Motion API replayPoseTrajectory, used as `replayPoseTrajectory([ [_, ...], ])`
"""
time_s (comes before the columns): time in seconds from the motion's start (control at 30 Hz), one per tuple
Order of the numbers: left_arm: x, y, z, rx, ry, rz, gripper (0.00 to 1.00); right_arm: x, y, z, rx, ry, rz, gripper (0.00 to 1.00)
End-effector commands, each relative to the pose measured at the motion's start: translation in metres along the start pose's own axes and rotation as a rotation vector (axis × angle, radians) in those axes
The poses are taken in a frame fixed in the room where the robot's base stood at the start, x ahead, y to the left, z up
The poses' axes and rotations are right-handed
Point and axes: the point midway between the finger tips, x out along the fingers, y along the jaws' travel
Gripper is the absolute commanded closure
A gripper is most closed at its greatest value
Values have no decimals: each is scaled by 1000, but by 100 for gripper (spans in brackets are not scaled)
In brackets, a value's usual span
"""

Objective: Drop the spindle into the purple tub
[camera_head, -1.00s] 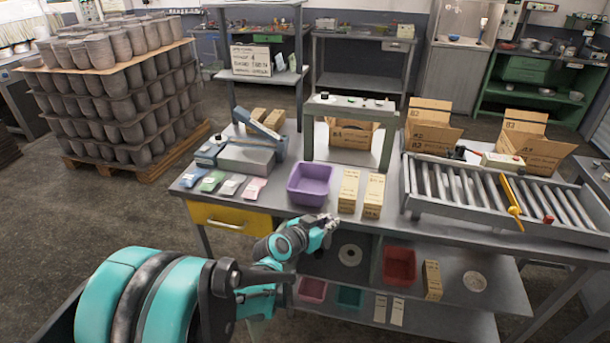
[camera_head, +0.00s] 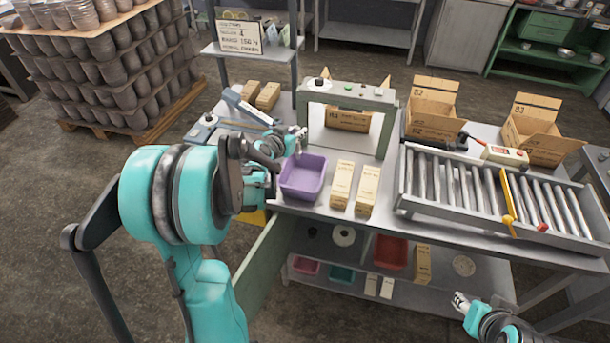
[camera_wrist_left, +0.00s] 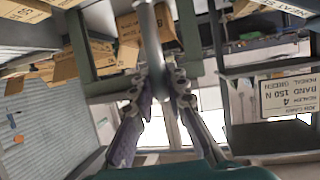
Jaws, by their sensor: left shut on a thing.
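The purple tub (camera_head: 303,177) stands upright on the bench, left of two tan cartons. My left gripper (camera_head: 300,142) is above the bench at the tub's back left rim. In the left wrist view my left gripper (camera_wrist_left: 155,75) is shut on a grey, rod-like piece, the spindle (camera_wrist_left: 150,32), which sticks out past the fingertips. In the head view the spindle is too small to make out clearly. My right gripper (camera_head: 460,300) is low at the bottom right, apart from the bench items; its finger opening is unclear.
Two tan cartons (camera_head: 355,187) stand right of the tub. A grey-green raised frame (camera_head: 345,100) stands behind it. A roller conveyor (camera_head: 480,190) and cardboard boxes (camera_head: 432,108) fill the right side. A red bin (camera_head: 390,252) is on the lower shelf.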

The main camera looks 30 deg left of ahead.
Motion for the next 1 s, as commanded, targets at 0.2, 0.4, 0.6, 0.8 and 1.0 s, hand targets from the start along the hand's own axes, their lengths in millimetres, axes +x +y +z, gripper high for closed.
replayPoseTrajectory([
  [0.2,11,0,26,0,0,1,100,18,0,13,0,0,0,60],
  [0.4,19,0,46,0,0,1,100,31,0,22,0,0,0,60],
  [0.6,20,0,48,0,0,1,100,32,0,23,0,0,0,60],
  [0.8,20,0,48,0,0,1,70,31,0,22,0,0,0,60],
  [1.0,20,0,48,0,0,1,62,31,0,22,0,0,0,60],
])
